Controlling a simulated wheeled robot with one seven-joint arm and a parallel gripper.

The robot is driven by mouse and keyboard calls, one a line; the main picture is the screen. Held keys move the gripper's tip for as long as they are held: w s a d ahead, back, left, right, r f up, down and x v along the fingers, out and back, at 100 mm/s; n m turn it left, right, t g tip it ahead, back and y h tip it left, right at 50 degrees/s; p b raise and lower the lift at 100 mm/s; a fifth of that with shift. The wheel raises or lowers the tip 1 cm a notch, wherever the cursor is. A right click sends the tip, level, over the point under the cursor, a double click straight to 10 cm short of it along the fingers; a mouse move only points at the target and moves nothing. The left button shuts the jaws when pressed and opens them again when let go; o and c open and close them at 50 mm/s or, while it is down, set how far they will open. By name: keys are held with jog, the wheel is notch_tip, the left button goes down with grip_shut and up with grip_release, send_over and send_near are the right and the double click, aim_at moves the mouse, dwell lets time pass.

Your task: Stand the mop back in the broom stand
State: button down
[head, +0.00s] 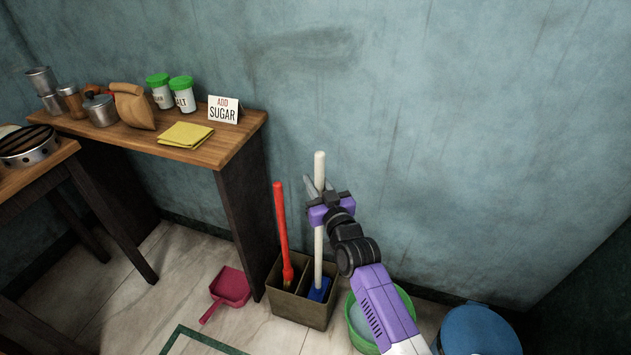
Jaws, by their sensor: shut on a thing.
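The mop has a white handle (318,249) and a blue head (319,290). It stands close to upright, with its head at the right compartment of the olive-brown broom stand (304,312). I cannot tell whether the head rests on the stand's floor. My gripper (322,199), at the end of the purple arm, is shut on the mop's handle near its top. A red-handled broom (281,225) stands in the left compartment, leaning slightly. My gripper hides a short piece of the mop handle.
A green bucket (358,325) is right of the stand, partly behind my arm. A blue bin (478,330) stands further right. A pink dustpan (229,287) lies on the floor at left. The wooden shelf (236,146) holds jars and a yellow cloth (186,135). The wall is close behind.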

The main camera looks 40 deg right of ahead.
notch_tip(320, 180, down, 12)
jog(key=b, duration=1.1)
jog(key=shift+f+b, duration=0.7)
jog(key=shift+b, duration=0.1)
dwell(0.6)
jog(key=c, duration=1.1)
grip_release()
jog(key=shift+c, duration=0.2)
jog(key=p+v, duration=0.2)
jog(key=v, duration=0.5)
jog(key=shift+s, duration=0.4)
